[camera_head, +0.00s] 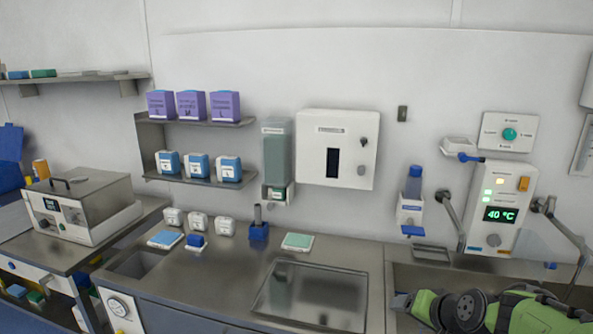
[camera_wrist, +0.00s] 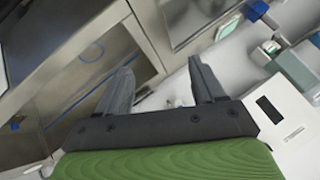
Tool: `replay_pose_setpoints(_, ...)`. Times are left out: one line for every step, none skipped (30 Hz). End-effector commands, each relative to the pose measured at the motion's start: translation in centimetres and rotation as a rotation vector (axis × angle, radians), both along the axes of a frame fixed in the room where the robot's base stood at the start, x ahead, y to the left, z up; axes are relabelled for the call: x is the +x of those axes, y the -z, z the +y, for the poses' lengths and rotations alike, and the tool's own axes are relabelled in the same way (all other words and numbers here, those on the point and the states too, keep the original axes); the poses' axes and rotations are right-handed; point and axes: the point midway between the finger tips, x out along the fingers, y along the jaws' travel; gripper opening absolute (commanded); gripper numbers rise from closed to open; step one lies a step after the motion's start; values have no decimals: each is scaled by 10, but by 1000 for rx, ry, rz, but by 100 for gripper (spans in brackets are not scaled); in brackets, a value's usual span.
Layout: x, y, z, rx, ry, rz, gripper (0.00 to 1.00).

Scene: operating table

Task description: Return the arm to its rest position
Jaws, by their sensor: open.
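My gripper (camera_wrist: 162,88) shows in the wrist view with its two dark grey fingers spread apart and nothing between them. Its green body fills the bottom of that view. In the head view my green and black arm (camera_head: 500,312) lies low at the bottom right, in front of the counter's right part; the fingers cannot be made out there. In the wrist view the fingers stand in front of the metal counter and the pale wall, apart from any object.
The steel counter (camera_head: 225,262) holds small white boxes, blue items and a sunken glass-like panel (camera_head: 312,295). A wall unit reading 40 °C (camera_head: 500,208) with metal side arms is above my arm. A boxy device (camera_head: 85,205) stands left. Shelves (camera_head: 200,122) hold purple and blue boxes.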

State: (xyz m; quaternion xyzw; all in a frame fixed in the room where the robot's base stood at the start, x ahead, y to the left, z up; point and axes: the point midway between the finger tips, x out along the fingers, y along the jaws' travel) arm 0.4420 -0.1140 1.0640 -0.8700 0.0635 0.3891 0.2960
Motion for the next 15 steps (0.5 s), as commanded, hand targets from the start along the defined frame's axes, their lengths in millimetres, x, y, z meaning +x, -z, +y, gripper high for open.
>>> replay_pose_setpoints(-19, -14, 29, -94, -72, 45, 68)
replay_pose_setpoints(-33, -20, 42, -145, -108, 75, 68)
replay_pose_setpoints(-53, -29, 58, -208, -150, 109, 68)
replay_pose_setpoints(-69, -35, 69, -252, -179, 130, 68)
replay_pose_setpoints(-86, -41, 78, -291, -204, 150, 68)
replay_pose_setpoints(-109, -48, 89, -338, -238, 170, 68)
replay_pose_setpoints(-127, -54, 96, -368, -260, 182, 68)
replay_pose_setpoints(-145, -58, 102, -394, -282, 192, 68)
replay_pose_setpoints(-169, -62, 108, -420, -308, 202, 68)
replay_pose_setpoints(-186, -64, 111, -435, -328, 208, 68)
replay_pose_setpoints(-201, -64, 113, -443, -344, 213, 68)
replay_pose_setpoints(-219, -65, 115, -450, -366, 218, 68)
replay_pose_setpoints(-230, -64, 116, -453, -380, 221, 68)
replay_pose_setpoints(-240, -63, 116, -453, -393, 224, 68)
replay_pose_setpoints(-249, -62, 116, -453, -406, 228, 68)
